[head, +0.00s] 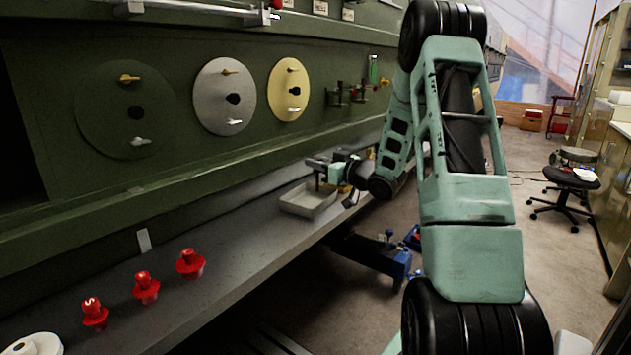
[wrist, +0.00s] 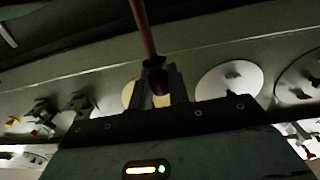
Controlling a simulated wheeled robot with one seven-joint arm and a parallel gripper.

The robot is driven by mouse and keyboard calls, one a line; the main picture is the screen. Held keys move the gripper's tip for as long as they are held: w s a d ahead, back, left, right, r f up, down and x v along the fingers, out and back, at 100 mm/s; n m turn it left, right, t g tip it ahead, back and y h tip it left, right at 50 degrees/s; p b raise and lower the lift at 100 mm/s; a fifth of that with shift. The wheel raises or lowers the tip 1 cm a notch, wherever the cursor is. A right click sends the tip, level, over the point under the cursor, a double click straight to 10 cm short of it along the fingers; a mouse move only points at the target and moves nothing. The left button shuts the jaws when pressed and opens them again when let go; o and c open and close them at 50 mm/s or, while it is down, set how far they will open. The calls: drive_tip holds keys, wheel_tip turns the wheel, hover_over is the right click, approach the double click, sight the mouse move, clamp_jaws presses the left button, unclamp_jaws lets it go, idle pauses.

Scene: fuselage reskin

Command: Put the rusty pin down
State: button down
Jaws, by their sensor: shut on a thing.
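My gripper (head: 320,170) is over the shallow white tray (head: 300,206) on the grey ledge in the head view. In the wrist view my gripper (wrist: 158,88) is shut on the rusty pin (wrist: 143,30), a thin reddish-brown rod that runs out from between the fingers to the top edge of the picture. In the head view the pin is too small and dark to make out clearly. I cannot tell whether its end touches the tray.
Red numbered knobs (head: 146,287) stand on the near ledge (head: 235,235). Round dark, silver (head: 211,90) and yellow (head: 281,96) discs are on the green wall. A blue wheeled stand (head: 395,262) is below the ledge. A black stool (head: 572,178) is at the right, with open floor between.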

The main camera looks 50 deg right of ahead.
sight(318, 178)
drive_tip(key=shift+f, duration=2.15)
drive_tip(key=shift+f, duration=0.1)
drive_tip(key=c, duration=1.3)
unclamp_jaws()
drive_tip(key=shift+c, duration=0.2)
drive_tip(key=shift+s, duration=0.1)
